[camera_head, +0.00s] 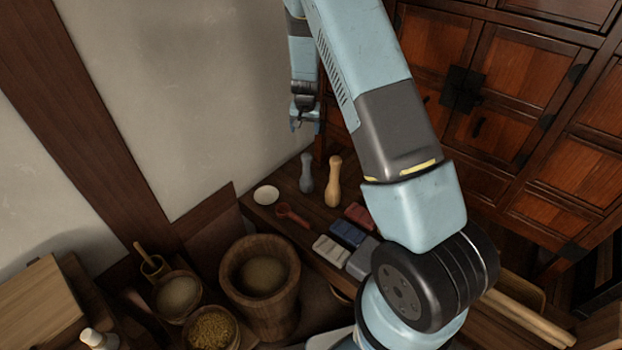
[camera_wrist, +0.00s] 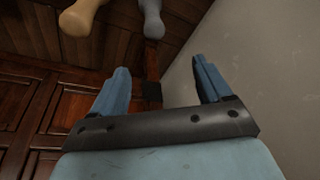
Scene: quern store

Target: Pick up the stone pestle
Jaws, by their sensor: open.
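The stone pestle (camera_head: 306,173) is grey and stands upright near the back of the low wooden shelf. In the wrist view the grey pestle (camera_wrist: 151,18) shows at the top edge, partly cut off, beyond the finger tips. My gripper (camera_head: 305,127) is open and empty, above the grey pestle and apart from it in the head view. In the wrist view the two blue fingers of my gripper (camera_wrist: 160,68) stand wide apart with nothing between them. A pale wooden pestle (camera_head: 334,182) stands just right of the grey one; it also shows in the wrist view (camera_wrist: 80,18).
A white dish (camera_head: 266,194), a red spoon (camera_head: 291,215) and several coloured blocks (camera_head: 348,234) lie on the shelf. A large wooden mortar (camera_head: 260,284) stands in front. A plaster wall (camera_head: 190,90) and a wooden cabinet (camera_head: 520,75) flank the space.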

